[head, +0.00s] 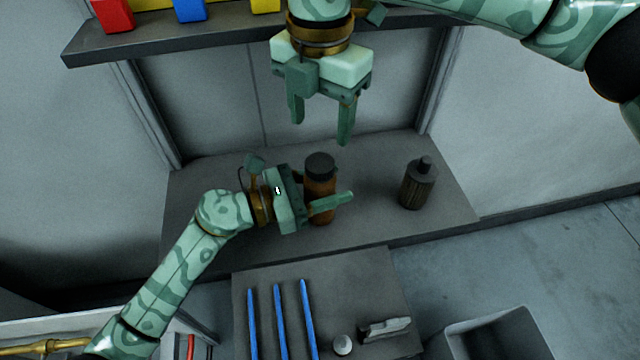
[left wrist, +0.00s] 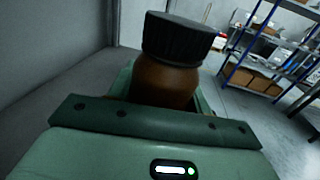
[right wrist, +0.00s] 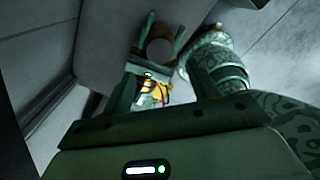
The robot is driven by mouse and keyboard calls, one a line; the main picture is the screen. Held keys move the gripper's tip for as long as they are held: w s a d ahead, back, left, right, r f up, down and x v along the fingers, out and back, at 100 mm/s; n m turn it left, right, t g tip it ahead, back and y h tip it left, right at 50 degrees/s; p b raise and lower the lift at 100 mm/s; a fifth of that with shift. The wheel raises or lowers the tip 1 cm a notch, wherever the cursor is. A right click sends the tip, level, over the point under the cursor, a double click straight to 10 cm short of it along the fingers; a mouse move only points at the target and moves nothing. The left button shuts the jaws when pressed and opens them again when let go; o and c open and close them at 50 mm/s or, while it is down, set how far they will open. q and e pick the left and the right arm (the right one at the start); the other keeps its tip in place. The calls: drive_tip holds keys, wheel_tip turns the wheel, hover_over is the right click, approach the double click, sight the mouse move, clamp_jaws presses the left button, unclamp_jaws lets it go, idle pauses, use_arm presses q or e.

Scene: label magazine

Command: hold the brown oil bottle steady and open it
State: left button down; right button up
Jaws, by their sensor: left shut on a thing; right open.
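The brown oil bottle (head: 319,186) stands upright on the grey shelf, with its black ribbed cap (head: 320,164) on top. My left gripper (head: 328,200) is shut around the bottle body from the left, below the cap. In the left wrist view the brown shoulder (left wrist: 163,82) and the cap (left wrist: 178,38) rise above the gripper. My right gripper (head: 321,131) is open and empty above the bottle, its fingers pointing down and apart from the cap.
A dark bottle with a narrow neck (head: 417,186) stands to the right on the shelf (head: 375,225). An upper shelf (head: 190,38) carries red, blue and yellow bins. A lower grey surface holds blue strips (head: 280,320), a white round piece (head: 343,345) and a grey tool (head: 385,330).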

sight(320, 162)
drive_tip(key=m, duration=0.8)
drive_tip(key=shift+m, duration=0.3)
drive_tip(key=m, duration=0.8)
drive_tip(key=shift+f+m, duration=0.15)
drive_tip(key=shift+m, duration=0.35)
wheel_tip(320, 162, down, 8)
drive_tip(key=shift+r, duration=0.1)
